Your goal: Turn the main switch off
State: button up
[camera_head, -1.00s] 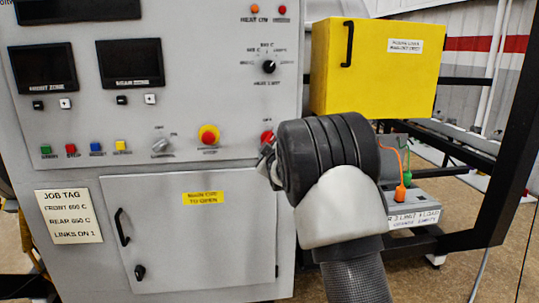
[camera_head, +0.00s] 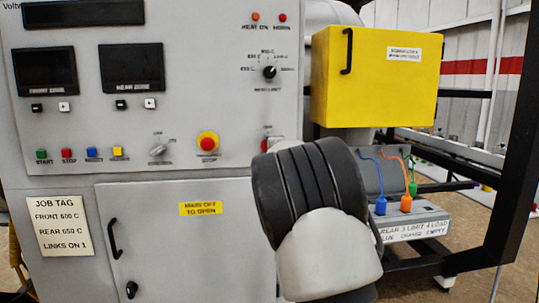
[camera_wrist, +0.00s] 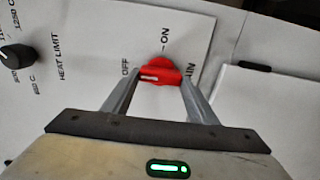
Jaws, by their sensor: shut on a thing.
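The main switch is a red knob (camera_wrist: 168,68) on the light panel, with the words OFF to its left and ON above it in the wrist view. A short white mark on the knob lies on its left side, toward the word OFF. My gripper (camera_wrist: 159,77) is shut on the knob, one finger at each side. In the head view a small part of the red switch (camera_head: 265,145) shows just above my arm. My wrist hides the fingers and most of the switch there.
The heat limit dial (camera_head: 269,72) is above the switch, and a red stop button on a yellow base (camera_head: 208,142) is to its left. The lower door (camera_head: 190,250) is closed. A yellow box (camera_head: 372,80) and a block with coloured plugs (camera_head: 405,218) stand to the right.

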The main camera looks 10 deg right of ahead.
dwell(0.4)
jog(key=o, duration=1)
jog(key=shift+o, duration=0.2)
jog(key=shift+s, duration=0.1)
jog(key=s+p, duration=0.1)
jog(key=s, duration=1.6)
jog(key=shift+s, duration=0.15)
